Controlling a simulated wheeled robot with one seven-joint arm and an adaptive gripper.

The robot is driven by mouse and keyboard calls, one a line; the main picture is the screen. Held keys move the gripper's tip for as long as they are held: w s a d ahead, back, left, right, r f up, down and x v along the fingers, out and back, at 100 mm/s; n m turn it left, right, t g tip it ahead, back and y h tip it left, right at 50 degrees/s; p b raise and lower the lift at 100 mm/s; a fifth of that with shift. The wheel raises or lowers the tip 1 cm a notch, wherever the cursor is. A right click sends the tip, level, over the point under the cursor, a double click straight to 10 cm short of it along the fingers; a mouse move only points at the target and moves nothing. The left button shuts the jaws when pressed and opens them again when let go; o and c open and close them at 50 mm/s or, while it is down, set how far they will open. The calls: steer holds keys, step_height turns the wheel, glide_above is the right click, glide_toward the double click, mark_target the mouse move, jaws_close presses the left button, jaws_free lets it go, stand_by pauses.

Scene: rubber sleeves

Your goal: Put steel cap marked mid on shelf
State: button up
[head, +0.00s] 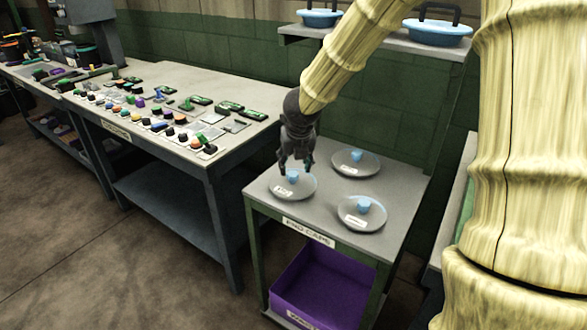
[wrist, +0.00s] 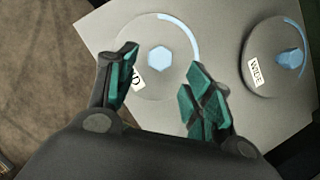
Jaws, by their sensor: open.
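Three round grey steel caps with pale blue knobs lie on a small grey table (head: 392,180). My gripper (head: 296,168) is open and empty, just above the left cap (head: 303,189). In the wrist view my open fingers (wrist: 163,92) straddle the near side of this cap (wrist: 152,83), its knob (wrist: 158,58) ahead of them. Its label is partly hidden by the left finger; a final "D" shows. Another cap (wrist: 262,78), whose label appears to read "WIDE", lies to the right. In the head view the back cap (head: 369,168) and front-right cap (head: 352,222) have unreadable labels.
A wall shelf (head: 399,41) above the table holds blue round items with dark handles (head: 437,32). A purple bin (head: 320,284) sits under the table. A long bench (head: 237,96) at left carries many small parts.

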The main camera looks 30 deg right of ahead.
steer(key=v, duration=0.6)
steer(key=shift+r+p, duration=0.15)
steer(key=shift+p, duration=0.15)
steer(key=shift+s, duration=0.1)
